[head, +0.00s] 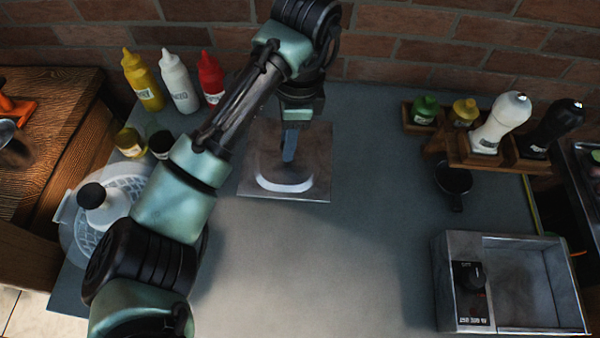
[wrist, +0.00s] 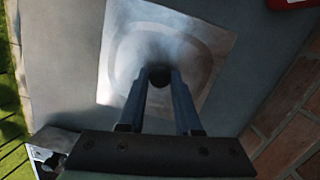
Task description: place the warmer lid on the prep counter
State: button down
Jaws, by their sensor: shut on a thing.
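The warmer lid (head: 263,184) is a flat square metal plate with a rounded raised ridge. My gripper (head: 289,150) is above its middle, pointing down. In the wrist view the lid (wrist: 190,28) lies beyond my fingers, and my gripper (wrist: 160,80) is shut on a small dark round knob (wrist: 159,76) at the lid's centre. The prep counter (head: 330,260) is the grey surface under the lid. I cannot tell whether the lid touches the counter. The warmer (head: 510,283) is an open metal box with a dial at the lower right.
Yellow, white and red squeeze bottles (head: 178,82) stand at the back left. A wooden rack (head: 460,150) with bottles is at the right, near a small black pan (head: 453,181). A white strainer (head: 75,238) sits at the left edge. The counter's front middle is clear.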

aim_at(289, 170)
notch_tip(289, 170, down, 10)
jog(key=shift+r+p, duration=0.1)
jog(key=shift+p, duration=0.25)
jog(key=shift+f, duration=0.2)
jog(key=c, duration=0.6)
grip_release()
jog(key=shift+r, duration=0.1)
